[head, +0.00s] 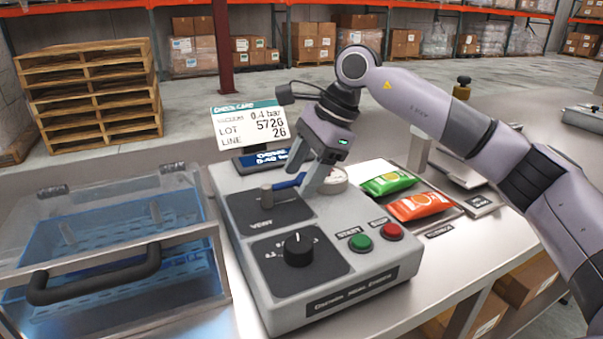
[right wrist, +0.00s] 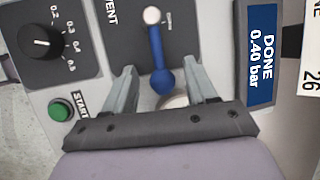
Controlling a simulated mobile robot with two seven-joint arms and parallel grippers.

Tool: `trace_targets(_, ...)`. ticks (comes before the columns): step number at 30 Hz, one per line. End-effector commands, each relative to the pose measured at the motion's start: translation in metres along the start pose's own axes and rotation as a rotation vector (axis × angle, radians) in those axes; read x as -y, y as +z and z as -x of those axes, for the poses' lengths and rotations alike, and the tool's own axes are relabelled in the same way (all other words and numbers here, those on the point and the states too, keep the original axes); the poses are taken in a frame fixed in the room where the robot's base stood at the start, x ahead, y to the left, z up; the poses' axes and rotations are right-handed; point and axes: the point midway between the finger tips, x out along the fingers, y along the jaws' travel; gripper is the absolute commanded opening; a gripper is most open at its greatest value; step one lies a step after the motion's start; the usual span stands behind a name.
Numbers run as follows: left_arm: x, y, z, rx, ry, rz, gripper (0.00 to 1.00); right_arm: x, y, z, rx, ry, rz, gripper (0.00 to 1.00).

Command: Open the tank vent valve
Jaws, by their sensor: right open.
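The vent valve is a blue lever (head: 289,181) on a dark plate marked VENT, on top of the grey control box (head: 350,292). In the right wrist view the lever (right wrist: 157,55) runs from a pale pivot to a rounded blue end. My right gripper (head: 297,183) is open over the lever. In the right wrist view its fingers (right wrist: 160,75) stand one on each side of the lever's rounded end, with gaps on both sides. The tank (head: 130,237), blue with a clear lid and black handle, stands left of the box. My left gripper is out of view.
The box carries a black knob (head: 298,249), a green START button (head: 360,242) and a red button (head: 391,231). A display (right wrist: 262,50) reads DONE 0.40 bar. A check card (head: 250,122) stands behind. Green (head: 388,182) and orange (head: 419,205) packets lie to the right.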

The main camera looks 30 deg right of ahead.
Motion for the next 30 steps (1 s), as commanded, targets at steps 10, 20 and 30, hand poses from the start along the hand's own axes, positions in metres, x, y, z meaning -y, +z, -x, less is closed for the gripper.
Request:
trace_targets(10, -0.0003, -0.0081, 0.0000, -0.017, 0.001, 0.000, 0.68, -0.0001, 0.0003, -0.0061, 0.000, 0.000, 0.001, 0.57)
trace_targets(20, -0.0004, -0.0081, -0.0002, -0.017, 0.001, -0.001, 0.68, 0.0000, 0.0003, -0.0058, 0.000, 0.000, 0.000, 0.00)
trace_targets(30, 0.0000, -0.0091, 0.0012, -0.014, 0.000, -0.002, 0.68, 0.0014, 0.0016, -0.0058, 0.004, 0.007, 0.016, 0.00)
